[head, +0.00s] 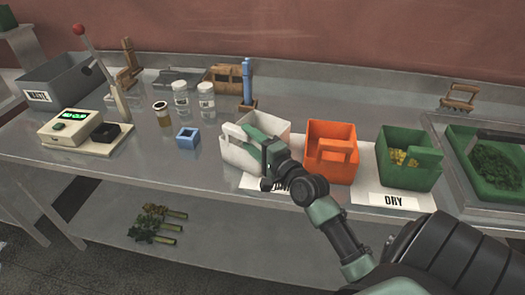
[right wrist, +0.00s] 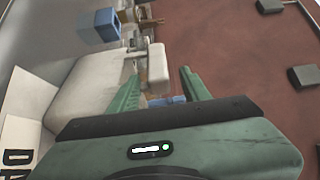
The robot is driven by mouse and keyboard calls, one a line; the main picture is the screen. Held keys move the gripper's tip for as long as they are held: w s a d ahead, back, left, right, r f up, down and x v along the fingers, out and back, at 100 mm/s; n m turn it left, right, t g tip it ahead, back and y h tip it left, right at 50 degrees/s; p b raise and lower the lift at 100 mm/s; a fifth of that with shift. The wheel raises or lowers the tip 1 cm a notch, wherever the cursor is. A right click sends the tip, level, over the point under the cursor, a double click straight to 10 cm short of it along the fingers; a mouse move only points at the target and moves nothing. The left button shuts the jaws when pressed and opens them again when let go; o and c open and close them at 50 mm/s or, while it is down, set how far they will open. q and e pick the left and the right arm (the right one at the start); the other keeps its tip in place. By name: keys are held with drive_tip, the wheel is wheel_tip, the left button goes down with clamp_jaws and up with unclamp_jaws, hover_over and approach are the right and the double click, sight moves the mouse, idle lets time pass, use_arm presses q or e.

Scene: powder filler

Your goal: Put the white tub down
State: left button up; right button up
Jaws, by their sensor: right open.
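The white tub (head: 240,157) stands upright on the steel bench, on a white label card (head: 262,182). My right gripper (head: 257,138) is at the tub's handle side, over its right part. In the right wrist view the white tub (right wrist: 90,82) fills the left, and its pale handle (right wrist: 157,66) shows between the two green fingers of my right gripper (right wrist: 163,70). The fingers are apart, with a gap visible beside the handle. Part of the tub's front and rim is hidden behind my gripper in the head view. My left gripper is not in view.
An orange tub (head: 330,165) stands close to the right. Beyond it a green tub (head: 405,172) with yellow bits stands behind a DRY card (head: 393,201). A blue square holder (head: 187,139), jars (head: 181,98) and a scale-like device (head: 72,128) stand left. The bench front is mostly clear at left.

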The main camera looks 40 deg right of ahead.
drive_tip(key=s+b, duration=0.1)
drive_tip(key=s, duration=0.6)
drive_tip(key=shift+s, duration=0.15)
